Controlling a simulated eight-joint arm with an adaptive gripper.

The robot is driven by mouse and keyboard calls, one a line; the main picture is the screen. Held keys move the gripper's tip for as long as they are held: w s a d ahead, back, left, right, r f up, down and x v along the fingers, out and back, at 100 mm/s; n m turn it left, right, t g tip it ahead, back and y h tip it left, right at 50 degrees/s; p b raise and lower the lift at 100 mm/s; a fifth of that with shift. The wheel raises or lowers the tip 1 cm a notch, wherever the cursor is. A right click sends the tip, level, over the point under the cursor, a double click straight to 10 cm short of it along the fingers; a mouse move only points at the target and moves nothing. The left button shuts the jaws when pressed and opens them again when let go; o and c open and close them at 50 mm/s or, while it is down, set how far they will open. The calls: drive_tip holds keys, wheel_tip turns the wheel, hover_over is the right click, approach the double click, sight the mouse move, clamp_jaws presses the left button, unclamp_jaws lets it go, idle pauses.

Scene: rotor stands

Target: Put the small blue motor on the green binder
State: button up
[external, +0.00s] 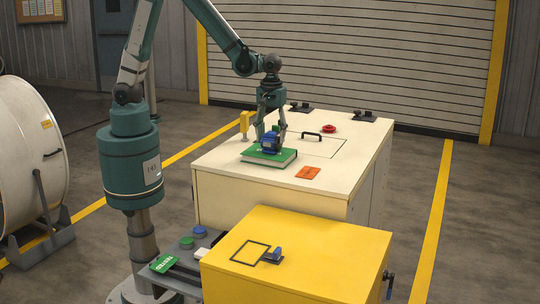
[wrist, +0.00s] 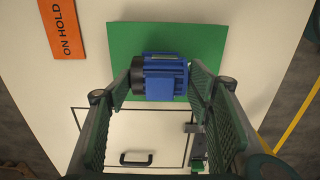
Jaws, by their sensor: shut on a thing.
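The small blue motor (external: 270,143) is between the fingers of my gripper (external: 270,134), over the green binder (external: 270,158). In the wrist view the motor (wrist: 165,76) has a blue finned body and a black end on its left. The gripper (wrist: 160,85) is shut on it, one finger at each end. The green binder (wrist: 207,40) lies flat on the cream cabinet top, and the motor overlaps its lower edge in the wrist view. I cannot tell whether the motor touches the binder.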

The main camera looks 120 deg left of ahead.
drive_tip(key=shift+f, duration=0.25)
drive_tip(key=o, duration=1.2)
drive_tip(key=shift+r, duration=0.15)
wheel_tip(320, 180, up, 12)
idle(0.4)
idle(0.6)
